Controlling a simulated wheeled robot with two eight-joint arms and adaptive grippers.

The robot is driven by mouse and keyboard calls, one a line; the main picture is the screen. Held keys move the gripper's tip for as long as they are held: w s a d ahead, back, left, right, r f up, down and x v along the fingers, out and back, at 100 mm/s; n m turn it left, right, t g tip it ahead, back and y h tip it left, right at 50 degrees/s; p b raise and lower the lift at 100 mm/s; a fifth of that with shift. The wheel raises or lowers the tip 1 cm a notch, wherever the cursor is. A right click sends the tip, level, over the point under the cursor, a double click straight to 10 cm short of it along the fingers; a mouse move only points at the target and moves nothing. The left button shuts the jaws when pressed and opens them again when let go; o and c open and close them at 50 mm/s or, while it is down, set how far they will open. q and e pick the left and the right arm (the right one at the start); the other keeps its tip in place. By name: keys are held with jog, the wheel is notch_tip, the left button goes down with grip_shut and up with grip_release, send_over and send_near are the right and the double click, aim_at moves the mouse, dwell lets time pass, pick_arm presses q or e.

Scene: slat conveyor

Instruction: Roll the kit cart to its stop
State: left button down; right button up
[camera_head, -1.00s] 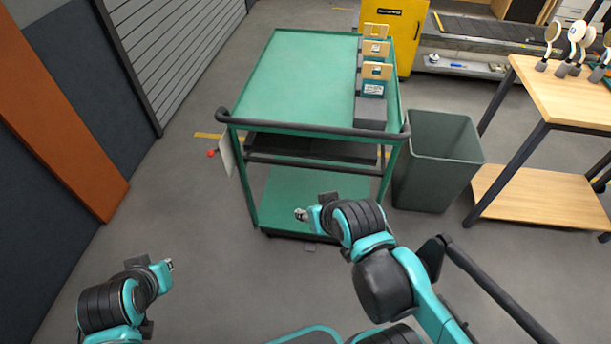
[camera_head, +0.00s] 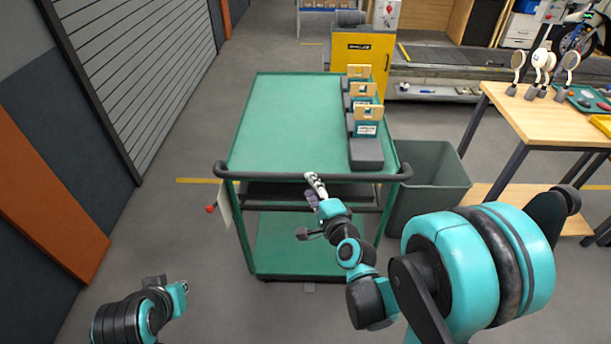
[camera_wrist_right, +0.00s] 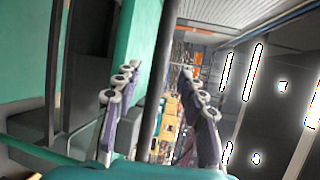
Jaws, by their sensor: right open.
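The kit cart (camera_head: 290,115) is green, with a dark push handle (camera_head: 250,173) across its near end and a lower shelf (camera_head: 300,245). In the right wrist view the handle (camera_wrist_right: 154,75) runs between the open fingers of the right gripper (camera_wrist_right: 159,72), with visible gaps. My left gripper (camera_head: 180,298) is low at the left, away from the cart; its fingers are too small to read. I cannot identify the cart's stop.
Several kit boxes (camera_head: 366,128) stand along the cart's right side. A grey bin (camera_head: 430,170) is close on the cart's right, beside a wooden table (camera_head: 540,115). A yellow cabinet (camera_head: 362,60) stands beyond the cart. Floor is clear on the left.

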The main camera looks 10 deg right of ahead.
aim_at(305, 179)
jog(key=b+x, duration=0.1)
jog(key=x, duration=0.5)
jog(key=shift+w, duration=0.1)
grip_shut()
